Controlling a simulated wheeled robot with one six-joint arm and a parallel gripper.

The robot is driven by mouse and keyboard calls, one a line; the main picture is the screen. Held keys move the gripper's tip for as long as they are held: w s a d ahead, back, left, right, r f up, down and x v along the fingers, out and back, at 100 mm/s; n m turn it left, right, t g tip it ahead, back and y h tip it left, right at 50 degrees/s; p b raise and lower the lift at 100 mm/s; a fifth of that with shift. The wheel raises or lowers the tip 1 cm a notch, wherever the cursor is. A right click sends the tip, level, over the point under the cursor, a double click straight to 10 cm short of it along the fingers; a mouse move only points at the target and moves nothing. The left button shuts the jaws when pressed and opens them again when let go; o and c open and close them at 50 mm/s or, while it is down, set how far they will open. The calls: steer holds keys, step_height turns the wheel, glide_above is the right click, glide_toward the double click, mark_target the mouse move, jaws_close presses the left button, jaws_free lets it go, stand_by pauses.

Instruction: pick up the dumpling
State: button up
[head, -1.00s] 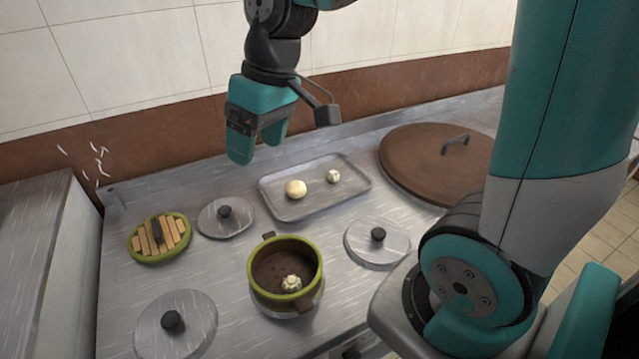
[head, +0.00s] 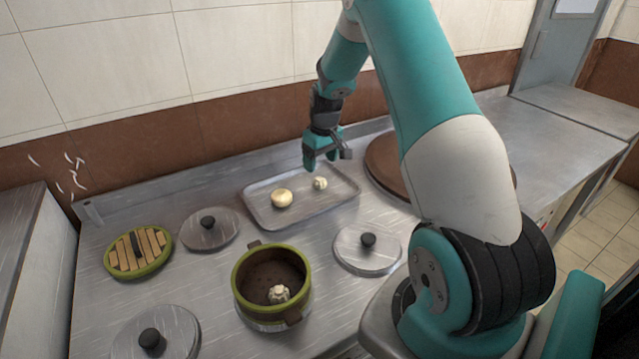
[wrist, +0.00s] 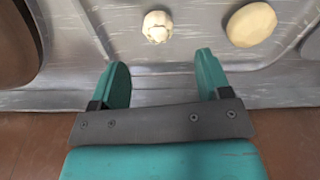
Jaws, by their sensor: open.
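A small white pleated dumpling (head: 320,183) sits on the metal tray (head: 258,217), to the right of a larger smooth round bun (head: 282,198). In the wrist view the dumpling (wrist: 157,27) lies beyond the fingertips, roughly in line with the gap between them, and the bun (wrist: 251,25) is to its right. My gripper (head: 322,160) is open and empty, above the back part of the tray near the dumpling and apart from it. A second similar pleated dumpling (head: 278,294) lies inside the open green-rimmed pot (head: 241,290).
A large brown lid (head: 382,160) lies right of the tray. Metal lids with black knobs lie at left (head: 213,238), right (head: 350,260) and front (head: 180,335). A round green-rimmed slatted lid (head: 125,262) lies at far left. A tiled wall (head: 130,60) stands behind the counter.

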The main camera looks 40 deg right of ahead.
mark_target(320, 179)
steer(key=f, duration=0.7)
steer(key=shift+w+d+f+p, duration=0.1)
steer(key=shift+w+f+p, duration=0.1)
steer(key=shift+p, duration=0.2)
steer(key=c, duration=1)
